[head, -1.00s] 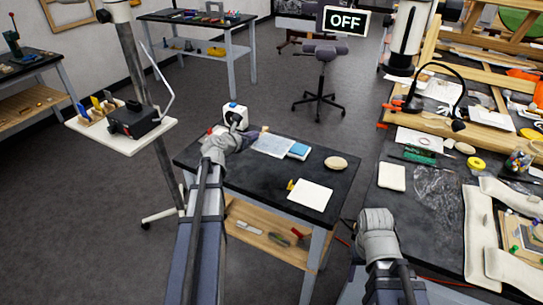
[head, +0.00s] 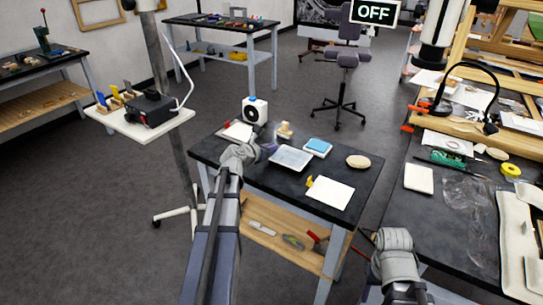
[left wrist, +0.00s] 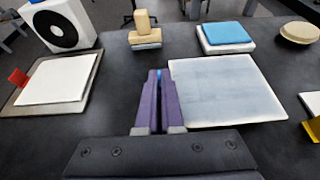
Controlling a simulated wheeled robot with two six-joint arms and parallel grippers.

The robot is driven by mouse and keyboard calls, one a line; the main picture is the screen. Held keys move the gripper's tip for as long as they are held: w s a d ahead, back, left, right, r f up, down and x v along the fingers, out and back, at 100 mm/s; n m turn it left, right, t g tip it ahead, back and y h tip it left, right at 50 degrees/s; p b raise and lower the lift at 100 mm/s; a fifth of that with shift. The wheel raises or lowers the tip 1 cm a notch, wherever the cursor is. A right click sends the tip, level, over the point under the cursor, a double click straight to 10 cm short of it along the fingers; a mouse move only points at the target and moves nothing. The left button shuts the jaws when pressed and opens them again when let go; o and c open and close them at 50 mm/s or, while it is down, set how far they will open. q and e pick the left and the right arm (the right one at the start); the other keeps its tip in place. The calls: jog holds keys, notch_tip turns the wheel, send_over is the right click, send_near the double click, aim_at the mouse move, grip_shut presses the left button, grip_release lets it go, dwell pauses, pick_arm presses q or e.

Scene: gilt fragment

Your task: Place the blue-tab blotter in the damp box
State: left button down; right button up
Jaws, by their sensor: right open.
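My left gripper (left wrist: 160,80) has its purple fingers close together over the table, with a sliver of blue between their tips; I take this as the blue tab. A pale square sheet with a lighter border, seemingly the blue-tab blotter (left wrist: 225,90), extends right from the fingers; it also shows in the head view (head: 291,159). I cannot tell its height above the table. No container is clearly recognisable as the damp box; a white block with a blue top (left wrist: 226,38) stands behind the sheet. My right gripper (head: 393,240) is open and empty, low right in the head view.
A red-tab white square (left wrist: 52,80) lies on a grey board at left. A white fan (left wrist: 60,22) and a wooden-handled block (left wrist: 144,32) stand behind. A yellow-tab white square (head: 330,193) and a round tan disc (head: 358,161) lie right on the black table (head: 345,222).

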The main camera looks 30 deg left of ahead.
pick_arm(q)
jog(key=shift+f+b, duration=0.35)
jog(key=shift+f, duration=0.5)
pick_arm(e)
jog(key=shift+f, duration=0.85)
pick_arm(q)
jog(key=shift+f, duration=0.2)
jog(key=c, duration=1.1)
grip_release()
jog(key=shift+o, duration=0.2)
pick_arm(e)
jog(key=shift+f, duration=0.1)
pick_arm(q)
jog(key=shift+r, duration=0.15)
